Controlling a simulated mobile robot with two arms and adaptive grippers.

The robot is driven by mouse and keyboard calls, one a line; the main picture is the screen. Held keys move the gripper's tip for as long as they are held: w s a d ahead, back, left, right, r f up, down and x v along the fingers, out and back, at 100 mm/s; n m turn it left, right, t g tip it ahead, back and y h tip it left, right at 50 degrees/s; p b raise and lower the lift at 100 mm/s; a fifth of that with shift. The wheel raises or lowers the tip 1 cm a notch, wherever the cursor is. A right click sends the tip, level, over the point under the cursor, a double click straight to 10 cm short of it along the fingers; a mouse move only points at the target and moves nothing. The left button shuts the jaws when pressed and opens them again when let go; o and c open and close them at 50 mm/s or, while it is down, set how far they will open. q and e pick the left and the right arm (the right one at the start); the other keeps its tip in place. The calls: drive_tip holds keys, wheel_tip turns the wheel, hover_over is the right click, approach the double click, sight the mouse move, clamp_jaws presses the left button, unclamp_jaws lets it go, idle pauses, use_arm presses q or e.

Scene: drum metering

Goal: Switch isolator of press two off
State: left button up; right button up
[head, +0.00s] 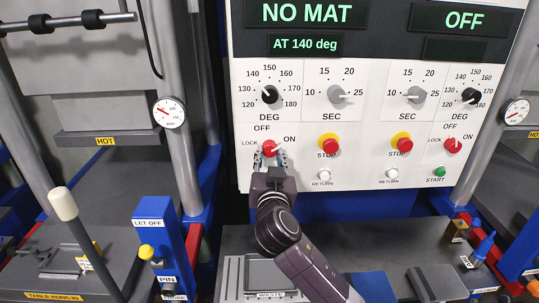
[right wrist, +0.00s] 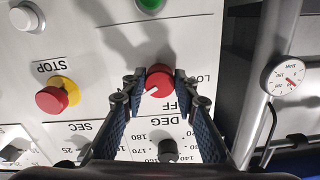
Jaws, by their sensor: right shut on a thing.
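My right gripper (head: 270,160) reaches up to the left red isolator knob (head: 269,148) on the white panel, with labels LOCK, OFF and ON around it. In the upside-down right wrist view, the fingers of the gripper (right wrist: 157,86) are shut on this knob (right wrist: 159,78), one on each side. Its white mark points towards the ON side. A second red isolator knob (head: 453,146) sits at the panel's right, untouched; its exact setting is too small to tell. My left gripper is not in view.
The left display (head: 307,14) reads NO MAT; the right display (head: 463,20) reads OFF. Red STOP buttons (head: 327,146) (head: 401,146) and white RETURN buttons (head: 324,174) (head: 392,173) are close by. A blue post (head: 156,225) and a white-tipped lever (head: 63,204) stand at the left.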

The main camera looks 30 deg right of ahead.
drive_tip(key=n+p, duration=0.1)
drive_tip(key=n, duration=0.3)
drive_tip(key=shift+d+p, duration=0.1)
drive_tip(key=shift+p, duration=0.2)
drive_tip(key=n+p, duration=0.2)
drive_tip(key=n, duration=0.2)
drive_tip(key=shift+s+r, duration=0.1)
drive_tip(key=n+p, duration=0.2)
drive_tip(key=n, duration=0.2)
drive_tip(key=shift+d+r, duration=0.1)
drive_tip(key=shift+n+p, duration=1.2)
drive_tip(key=shift+n, duration=0.9)
drive_tip(key=o, duration=1.2)
drive_tip(key=shift+c, duration=0.2)
drive_tip(key=shift+s, duration=0.1)
